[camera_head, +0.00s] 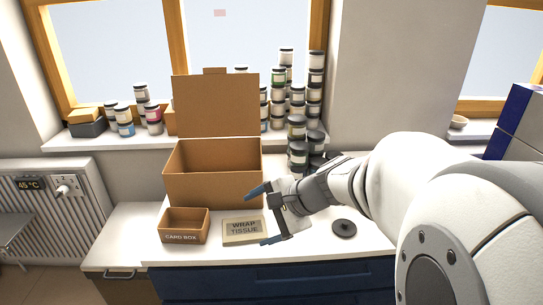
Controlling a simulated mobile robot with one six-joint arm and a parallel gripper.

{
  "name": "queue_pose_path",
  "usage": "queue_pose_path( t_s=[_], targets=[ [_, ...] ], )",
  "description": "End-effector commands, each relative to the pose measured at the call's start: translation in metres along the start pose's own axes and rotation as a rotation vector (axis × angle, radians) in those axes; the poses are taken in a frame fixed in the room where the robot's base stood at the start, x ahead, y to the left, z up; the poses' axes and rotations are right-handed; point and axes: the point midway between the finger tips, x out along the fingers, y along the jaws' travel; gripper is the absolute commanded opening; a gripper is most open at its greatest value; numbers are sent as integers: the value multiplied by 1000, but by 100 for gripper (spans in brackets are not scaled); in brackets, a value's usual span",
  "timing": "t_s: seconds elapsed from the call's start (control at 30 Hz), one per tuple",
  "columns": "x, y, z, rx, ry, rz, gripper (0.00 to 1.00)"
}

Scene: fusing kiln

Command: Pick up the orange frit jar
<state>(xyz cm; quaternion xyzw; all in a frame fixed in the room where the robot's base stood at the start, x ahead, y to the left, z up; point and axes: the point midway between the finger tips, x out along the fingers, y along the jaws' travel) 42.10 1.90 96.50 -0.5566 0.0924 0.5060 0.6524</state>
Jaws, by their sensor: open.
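My gripper (263,215) is open, its two blue-tipped fingers spread apart above the worktop, close to the wrap tissue box (244,238). Nothing shows between the fingers. Several lidded jars stand in stacks (297,155) behind my gripper, at the right of the big cardboard box and on the windowsill. I cannot make out an orange jar among them. My arm covers part of the worktop and may hide some jars. More jars (124,116) stand on the windowsill at the left, one with a blue and one with a pink-red band.
A big open cardboard box (212,190) with a raised lid stands on the worktop (129,235). A small card box (183,235) stands in front of it. A dark round disc (344,228) lies right of my gripper. A radiator (92,210) is at the left.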

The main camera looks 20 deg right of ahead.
Motion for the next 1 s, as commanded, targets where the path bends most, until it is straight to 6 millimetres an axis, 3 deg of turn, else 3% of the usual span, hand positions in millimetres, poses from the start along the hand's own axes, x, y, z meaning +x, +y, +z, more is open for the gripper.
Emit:
queue_pose_path(
  t_s=[0.03,0.17,0.33,0.5,0.6,0.73,0.87,1.0],
  targets=[
    [11,-2,-29,140,0,-96,84],
    [6,-26,-95,482,-10,-369,84],
    [-27,-34,-201,879,-24,-757,84],
    [-74,-12,-291,1154,-41,-1099,84],
    [-96,2,-323,1246,-50,-1238,84],
    [-110,15,-344,1304,-57,-1333,84],
    [-103,27,-354,1320,-61,-1354,84],
    [-81,46,-365,1321,-59,-1351,84]
  ],
)
